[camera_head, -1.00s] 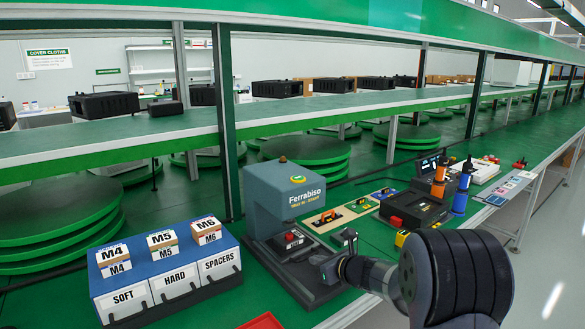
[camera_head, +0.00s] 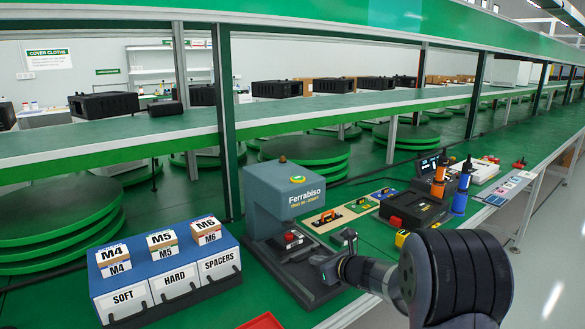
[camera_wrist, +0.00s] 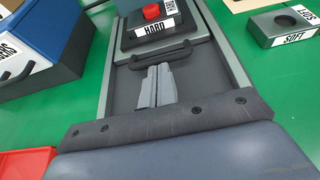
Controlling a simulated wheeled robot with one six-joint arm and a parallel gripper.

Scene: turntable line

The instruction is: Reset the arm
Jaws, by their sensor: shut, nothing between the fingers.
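My gripper (camera_head: 318,262) reaches in from the right in the head view, at the front of the blue-grey Ferrabiso press (camera_head: 285,200). In the wrist view its two grey fingers (camera_wrist: 156,84) are together with nothing between them. They appear over the bed of the press, just short of a dark handle (camera_wrist: 160,55). Beyond the handle is a dark block labelled HARD (camera_wrist: 155,28) with a red knob. I cannot tell how high the fingertips are above the bed.
A bin unit (camera_head: 165,275) with M4, M5 and M6 boxes stands left of the press. A red tray (camera_head: 262,321) lies at the front edge. A dark block labelled SOFT (camera_wrist: 282,26) is right of the press. Tools and a black case (camera_head: 415,208) stand farther right.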

